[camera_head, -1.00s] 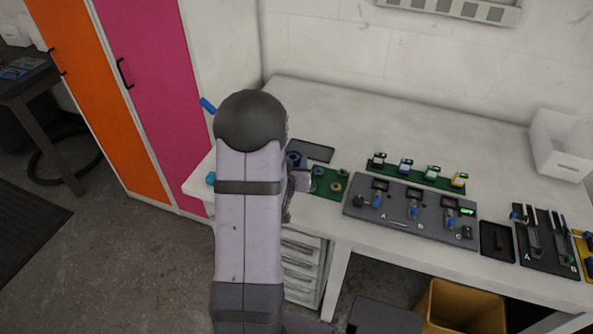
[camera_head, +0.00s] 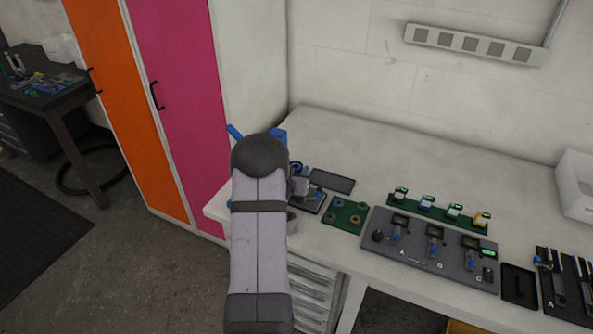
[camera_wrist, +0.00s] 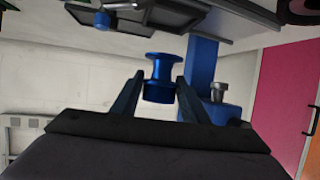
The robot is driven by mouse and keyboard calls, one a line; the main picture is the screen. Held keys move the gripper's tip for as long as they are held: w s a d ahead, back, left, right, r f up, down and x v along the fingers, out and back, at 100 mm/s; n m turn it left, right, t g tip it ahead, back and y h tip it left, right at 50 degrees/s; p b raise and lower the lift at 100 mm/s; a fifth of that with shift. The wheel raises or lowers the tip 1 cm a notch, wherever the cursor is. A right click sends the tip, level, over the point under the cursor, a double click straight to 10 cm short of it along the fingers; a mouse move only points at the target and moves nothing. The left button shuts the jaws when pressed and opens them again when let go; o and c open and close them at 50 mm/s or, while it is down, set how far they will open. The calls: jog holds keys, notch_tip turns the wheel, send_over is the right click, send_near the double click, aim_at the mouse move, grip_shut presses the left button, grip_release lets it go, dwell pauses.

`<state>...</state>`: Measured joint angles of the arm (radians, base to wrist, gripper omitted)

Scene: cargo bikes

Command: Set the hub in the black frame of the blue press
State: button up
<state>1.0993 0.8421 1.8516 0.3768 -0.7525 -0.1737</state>
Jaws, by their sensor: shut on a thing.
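The wrist view is upside down. In it, my gripper (camera_wrist: 158,88) is shut on the blue spool-shaped hub (camera_wrist: 160,67), with one finger on each side. The blue press (camera_wrist: 204,65) stands behind and to the right of the hub there, with a grey metal cylinder (camera_wrist: 218,90) by its blue body. Dark plates (camera_wrist: 150,14) cross the top edge and are cut off; I cannot tell which is the black frame. In the head view, my arm hides most of the press (camera_head: 278,136) at the table's left end. A blue ring (camera_head: 296,167), apparently the hub, shows beside my wrist.
A dark empty tray (camera_head: 332,181) and a green tray of rings (camera_head: 345,216) lie right of my wrist. Farther right are a grey panel with blue handles (camera_head: 428,262) and a green rack of several coloured blocks (camera_head: 440,214). The table's back middle is clear.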

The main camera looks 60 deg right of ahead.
jog(key=shift+f+b, duration=1.15)
jog(key=shift+f, duration=0.7)
jog(key=shift+f+b, duration=0.8)
jog(key=shift+f, duration=0.15)
jog(key=o, duration=1.2)
jog(key=shift+o, duration=0.2)
jog(key=shift+a, duration=0.1)
jog(key=shift+b+v, duration=0.9)
jog(key=shift+v, duration=2.7)
